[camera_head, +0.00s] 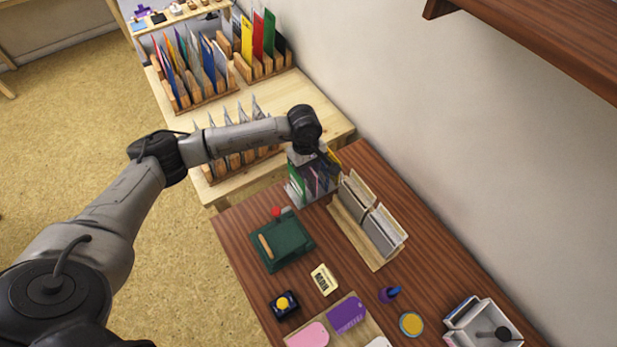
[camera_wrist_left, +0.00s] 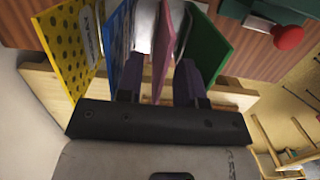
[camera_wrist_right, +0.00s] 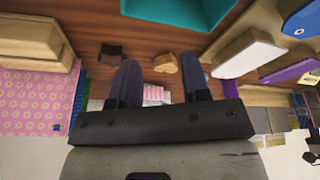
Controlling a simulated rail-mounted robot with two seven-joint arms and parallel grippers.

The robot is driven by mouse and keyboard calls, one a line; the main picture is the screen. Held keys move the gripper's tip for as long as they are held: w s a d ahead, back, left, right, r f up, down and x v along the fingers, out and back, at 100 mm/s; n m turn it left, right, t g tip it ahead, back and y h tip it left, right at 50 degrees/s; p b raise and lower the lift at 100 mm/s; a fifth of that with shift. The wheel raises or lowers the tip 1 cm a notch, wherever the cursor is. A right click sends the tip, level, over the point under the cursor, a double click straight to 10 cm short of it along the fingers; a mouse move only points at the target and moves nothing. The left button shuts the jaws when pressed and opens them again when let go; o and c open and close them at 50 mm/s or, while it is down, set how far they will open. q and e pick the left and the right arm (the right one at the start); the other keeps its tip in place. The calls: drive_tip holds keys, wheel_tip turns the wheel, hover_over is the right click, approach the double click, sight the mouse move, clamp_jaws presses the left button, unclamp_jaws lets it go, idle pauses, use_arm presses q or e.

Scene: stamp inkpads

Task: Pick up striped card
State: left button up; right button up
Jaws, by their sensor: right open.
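An upright row of cards stands in a holder (camera_head: 318,197) at the far end of the dark table. In the left wrist view the cards are yellow with dots (camera_wrist_left: 68,50), blue (camera_wrist_left: 130,52), pink (camera_wrist_left: 163,45) and green (camera_wrist_left: 207,52), with pale ones between. I cannot make out clear stripes on any of them. My left gripper (camera_wrist_left: 158,80) is open over the row, with the pink card's edge between its fingers; I cannot tell whether they touch. A small pink-and-white striped piece (camera_wrist_right: 153,93) shows between the fingers of my open, empty right gripper (camera_wrist_right: 160,78).
A wooden rack of grey cards (camera_head: 372,222) stands right of the holder. A green pad (camera_head: 281,242) with a red knob lies in front. Sorting racks (camera_head: 205,95) fill the pale table behind. A grey box (camera_head: 485,325) is at front right, and a shelf (camera_head: 550,40) overhangs at upper right.

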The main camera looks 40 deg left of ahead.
use_arm(q)
drive_tip(key=shift+c, duration=0.5)
clamp_jaws()
